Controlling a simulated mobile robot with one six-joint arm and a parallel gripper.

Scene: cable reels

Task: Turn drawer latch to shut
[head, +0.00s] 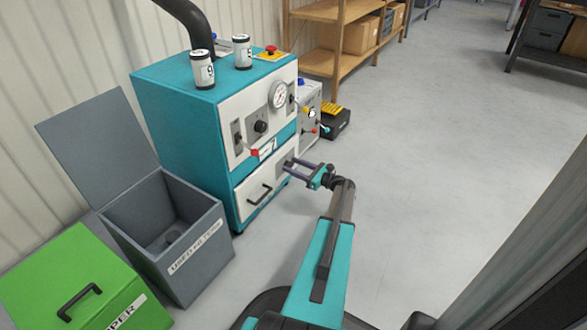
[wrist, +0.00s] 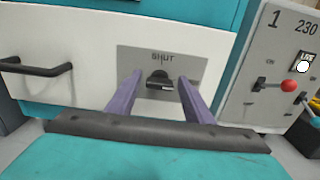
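The drawer latch (wrist: 159,79) is a small black knob on a grey plate, with the word SHUT printed above it. Its grip looks roughly level, but its exact angle is hard to tell. The white drawer front (wrist: 60,35) carries a black bar handle (wrist: 35,68) to the left; the handle also shows in the head view (head: 260,194). The drawer looks closed. My gripper (wrist: 160,77) is open, with one purple finger on each side of the latch and gaps visible. In the head view my gripper (head: 289,164) reaches the drawer's right part, where the latch is hidden.
A grey panel (wrist: 270,60) with a red-knobbed lever stands close on the right. Two canisters (head: 203,69) stand on the teal cabinet (head: 170,85). An open grey bin (head: 205,245) and a green box (head: 60,280) are at left. The floor at right is clear.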

